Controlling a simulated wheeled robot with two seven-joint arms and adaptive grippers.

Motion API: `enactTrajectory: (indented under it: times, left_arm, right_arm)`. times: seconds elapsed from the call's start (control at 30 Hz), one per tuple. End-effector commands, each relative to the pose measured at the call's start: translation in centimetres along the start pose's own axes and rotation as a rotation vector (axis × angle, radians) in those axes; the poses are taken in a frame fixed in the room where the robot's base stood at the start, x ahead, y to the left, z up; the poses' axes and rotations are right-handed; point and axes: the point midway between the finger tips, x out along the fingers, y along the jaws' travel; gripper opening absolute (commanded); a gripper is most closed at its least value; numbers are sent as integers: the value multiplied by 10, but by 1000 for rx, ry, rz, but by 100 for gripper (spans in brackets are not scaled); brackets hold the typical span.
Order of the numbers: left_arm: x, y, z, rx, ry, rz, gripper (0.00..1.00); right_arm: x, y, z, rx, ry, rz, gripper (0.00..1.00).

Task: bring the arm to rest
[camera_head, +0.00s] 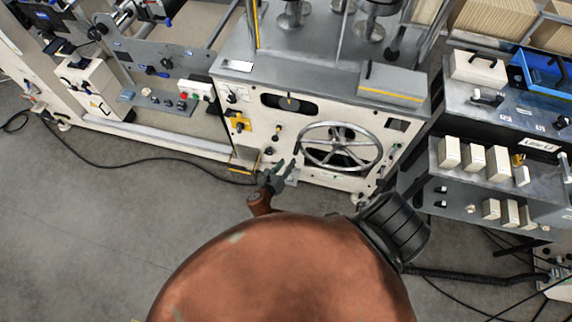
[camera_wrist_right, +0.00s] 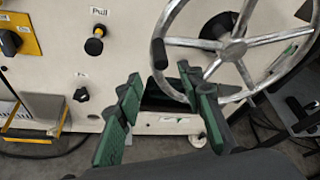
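My right gripper (camera_head: 283,170) is in front of the white machine panel, below and left of the metal handwheel (camera_head: 341,146) in the head view. In the right wrist view, its two green-padded fingers stand apart with nothing between them, so the gripper (camera_wrist_right: 160,85) is open. The handwheel (camera_wrist_right: 233,46) is just beyond the fingers, at the upper right. One finger overlaps its lower left rim in the picture; I cannot tell whether they touch. My copper-coloured arm fills the bottom middle of the head view and hides the floor there. My left gripper is not in view.
A black pull knob (camera_wrist_right: 94,46) sticks out of the panel left of the handwheel. A yellow-edged bracket (camera_wrist_right: 38,118) stands low at the left. A grey shelf unit (camera_head: 480,150) with white blocks stands at the right. Cables cross the floor; the grey floor (camera_head: 100,230) at left is mostly open.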

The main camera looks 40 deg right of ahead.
Motion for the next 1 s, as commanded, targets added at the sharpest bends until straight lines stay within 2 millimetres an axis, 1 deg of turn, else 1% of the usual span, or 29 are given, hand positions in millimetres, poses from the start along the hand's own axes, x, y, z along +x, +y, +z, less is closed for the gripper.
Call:
enactTrajectory:
  times: [0.13, 0.57, 0.67, 0.77, 0.83, 0.87, 0.9, 0.97, 1.0]
  left_arm:
    - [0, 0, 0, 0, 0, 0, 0]
    - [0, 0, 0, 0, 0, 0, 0]
    - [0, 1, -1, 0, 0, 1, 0]
    - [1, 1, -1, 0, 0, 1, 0]
    - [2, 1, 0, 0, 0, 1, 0]
    - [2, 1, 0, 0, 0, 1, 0]
    - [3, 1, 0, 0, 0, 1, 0]
    - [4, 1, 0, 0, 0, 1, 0]
    - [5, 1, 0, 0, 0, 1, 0]
  right_arm:
    - [-3, 0, 0, -1, 0, 0, 35]
    - [-2, 0, 0, -1, 0, 0, 35]
    - [-1, -1, -5, 6, 10, 2, 35]
    - [5, -1, -31, 47, 66, 18, 35]
    - [11, -1, -65, 110, 141, 38, 35]
    - [14, -2, -84, 146, 183, 44, 35]
    - [17, -3, -111, 204, 246, 53, 35]
    - [19, -6, -156, 304, 349, 58, 35]
    - [18, -9, -186, 377, 419, 54, 35]
